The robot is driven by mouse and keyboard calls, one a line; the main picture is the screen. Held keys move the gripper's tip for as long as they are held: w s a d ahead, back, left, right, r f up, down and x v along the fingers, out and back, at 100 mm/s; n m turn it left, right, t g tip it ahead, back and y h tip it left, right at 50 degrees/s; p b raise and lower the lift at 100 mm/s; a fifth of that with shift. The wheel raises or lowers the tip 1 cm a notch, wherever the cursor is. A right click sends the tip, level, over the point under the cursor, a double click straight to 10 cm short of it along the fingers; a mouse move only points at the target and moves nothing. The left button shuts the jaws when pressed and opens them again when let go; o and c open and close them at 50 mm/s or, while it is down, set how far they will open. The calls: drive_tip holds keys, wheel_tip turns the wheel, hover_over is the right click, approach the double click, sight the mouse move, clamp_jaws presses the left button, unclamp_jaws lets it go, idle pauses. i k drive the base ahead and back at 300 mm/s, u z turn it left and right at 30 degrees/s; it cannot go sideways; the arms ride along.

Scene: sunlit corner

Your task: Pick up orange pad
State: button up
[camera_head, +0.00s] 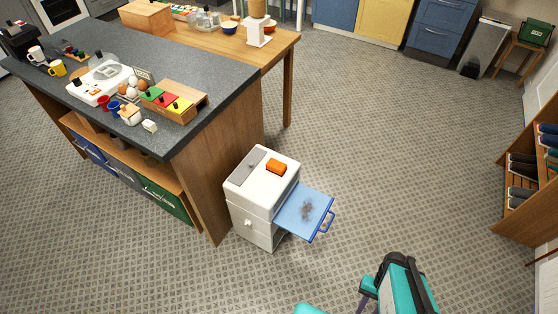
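The orange pad (276,166) lies flat on top of a small white cabinet (249,215), towards the right of its upper face. A grey panel (250,165) is set in the top to the left of the pad. Teal and black parts of my own arm show at the bottom of the picture, well below and to the right of the cabinet. No gripper fingers can be made out. Nothing touches the pad except the cabinet top.
A blue tray (292,212) with a dark smudge and a handle sticks out from the cabinet's right side. A dark-topped counter (220,90) stands close behind and left, crowded with small items. Tiled floor (420,160) to the right is clear up to a wooden shelf (527,215).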

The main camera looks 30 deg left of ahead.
sight(274, 166)
drive_tip(key=i, duration=0.85)
drive_tip(key=u, duration=3.6)
drive_tip(key=i, duration=0.1)
drive_tip(key=z, duration=2.05)
drive_tip(key=k, duration=0.2)
drive_tip(key=u, duration=2.4)
